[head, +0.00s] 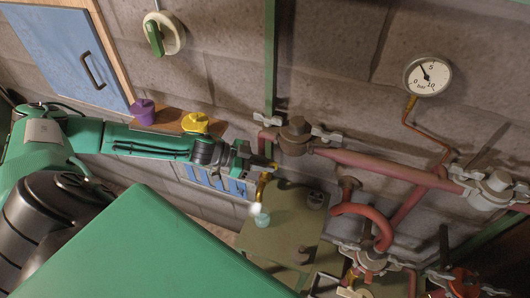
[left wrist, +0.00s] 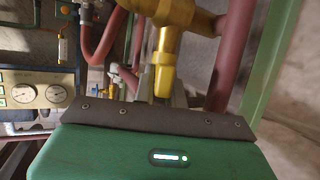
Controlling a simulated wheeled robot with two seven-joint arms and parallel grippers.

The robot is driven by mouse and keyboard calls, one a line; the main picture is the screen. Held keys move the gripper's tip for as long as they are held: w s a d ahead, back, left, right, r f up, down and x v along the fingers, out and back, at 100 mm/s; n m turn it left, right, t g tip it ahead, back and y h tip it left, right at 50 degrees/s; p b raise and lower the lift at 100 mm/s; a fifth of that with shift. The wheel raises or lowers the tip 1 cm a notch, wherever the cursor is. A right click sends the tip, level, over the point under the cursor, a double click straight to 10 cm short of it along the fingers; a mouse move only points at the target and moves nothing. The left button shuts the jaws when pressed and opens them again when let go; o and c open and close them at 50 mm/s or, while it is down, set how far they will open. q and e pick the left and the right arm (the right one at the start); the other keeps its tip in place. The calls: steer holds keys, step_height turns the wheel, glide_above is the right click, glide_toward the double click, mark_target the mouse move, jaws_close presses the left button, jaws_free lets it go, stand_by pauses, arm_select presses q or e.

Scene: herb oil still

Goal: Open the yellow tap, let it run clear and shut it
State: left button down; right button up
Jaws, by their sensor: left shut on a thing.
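The yellow tap is brass-coloured, and its body (left wrist: 172,12) fills the top middle of the left wrist view. Its yellow lever (left wrist: 165,78) points down towards my left gripper. In the head view the tap's spout (head: 263,182) hangs below my left gripper (head: 270,164). The gripper is shut on the lever, its fingers mostly hidden behind the dark edge of its housing in the left wrist view. A small pale blue vessel (head: 262,220) stands under the spout. A whitish patch (head: 256,208) shows between them; I cannot tell whether it is flowing liquid. My right gripper is out of view.
Red pipes (head: 365,160) and valves crowd the right side. A pressure gauge (head: 428,75) hangs on the wall. A purple knobbed object (head: 143,110) and a yellow one (head: 194,122) sit on a wooden shelf behind my left arm. An olive box (head: 290,205) lies below the spout.

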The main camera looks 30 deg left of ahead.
arm_select(q)
steer(key=shift+w+r+m+g+h+p, duration=0.1)
steer(key=shift+r+m+g+h+p, duration=0.25)
steer(key=shift+m+g+p, duration=0.3)
steer(key=shift+f+m+g+h+p, duration=0.2)
steer(key=shift+m+g+h+p, duration=0.15)
steer(key=shift+m+g+p, duration=0.25)
steer(key=shift+f+m+g+h, duration=0.2)
steer(key=shift+m+g+h, duration=0.2)
steer(key=shift+m+g, duration=0.7)
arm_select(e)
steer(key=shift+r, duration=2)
arm_select(q)
steer(key=shift+g, duration=0.25)
steer(key=c, duration=1.5)
jaws_free()
steer(key=shift+o, duration=0.2)
